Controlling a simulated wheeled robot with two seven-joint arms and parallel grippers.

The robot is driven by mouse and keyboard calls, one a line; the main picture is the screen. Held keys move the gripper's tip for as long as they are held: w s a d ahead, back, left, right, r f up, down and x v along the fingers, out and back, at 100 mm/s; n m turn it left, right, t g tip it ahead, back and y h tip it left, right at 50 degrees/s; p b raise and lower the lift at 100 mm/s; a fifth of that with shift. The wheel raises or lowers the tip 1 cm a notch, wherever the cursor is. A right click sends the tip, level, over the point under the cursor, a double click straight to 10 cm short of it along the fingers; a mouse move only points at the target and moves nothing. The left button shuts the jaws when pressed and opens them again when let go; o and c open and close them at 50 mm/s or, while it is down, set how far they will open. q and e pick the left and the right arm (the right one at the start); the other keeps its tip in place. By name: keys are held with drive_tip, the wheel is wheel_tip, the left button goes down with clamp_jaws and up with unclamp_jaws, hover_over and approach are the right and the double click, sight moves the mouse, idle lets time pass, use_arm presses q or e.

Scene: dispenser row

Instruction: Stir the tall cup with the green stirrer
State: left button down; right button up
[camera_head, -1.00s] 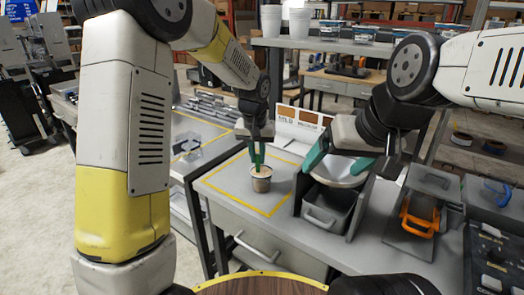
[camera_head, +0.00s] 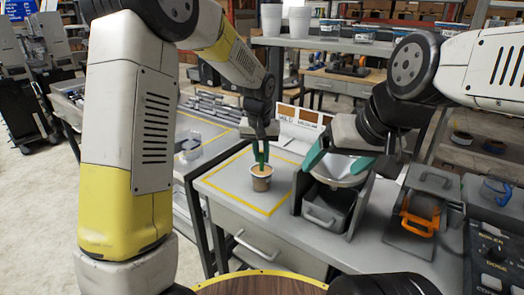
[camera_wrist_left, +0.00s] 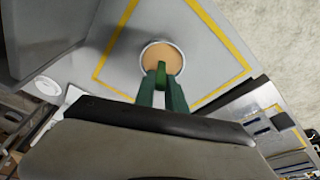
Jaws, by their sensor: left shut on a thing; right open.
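The tall cup (camera_head: 260,182) is white with a brown band and stands upright inside the yellow-outlined square on the counter. Its light brown contents (camera_wrist_left: 163,56) show in the left wrist view. My left gripper (camera_head: 261,152) is above the cup with green fingers pointing down. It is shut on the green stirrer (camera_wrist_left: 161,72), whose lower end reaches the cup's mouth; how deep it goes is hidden. My right gripper (camera_head: 340,160) is open and empty over the metal chute of the dispenser, to the right of the cup.
A dispenser with a grey bin (camera_head: 325,212) stands just right of the cup. Further right is a unit with an orange handle (camera_head: 419,219) and a control panel (camera_head: 492,250). The yellow-outlined area (camera_head: 230,180) around the cup is otherwise clear.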

use_arm(q)
drive_tip(key=c, duration=1.3)
unclamp_jaws()
drive_tip(key=shift+r, duration=0.45)
drive_tip(key=s+a+r, duration=0.6)
drive_tip(key=s+r, duration=0.1)
drive_tip(key=r, duration=0.5)
drive_tip(key=s+a+t, duration=0.1)
drive_tip(key=s+a, duration=0.3)
drive_tip(key=s, duration=0.6)
drive_tip(key=s+a+r+n+t+h, duration=0.1)
drive_tip(key=s+a, duration=0.3)
drive_tip(key=s, duration=0.5)
drive_tip(key=shift+s+r+t+h, duration=0.15)
drive_tip(key=shift+s+t+h, duration=0.2)
drive_tip(key=shift+t, duration=0.35)
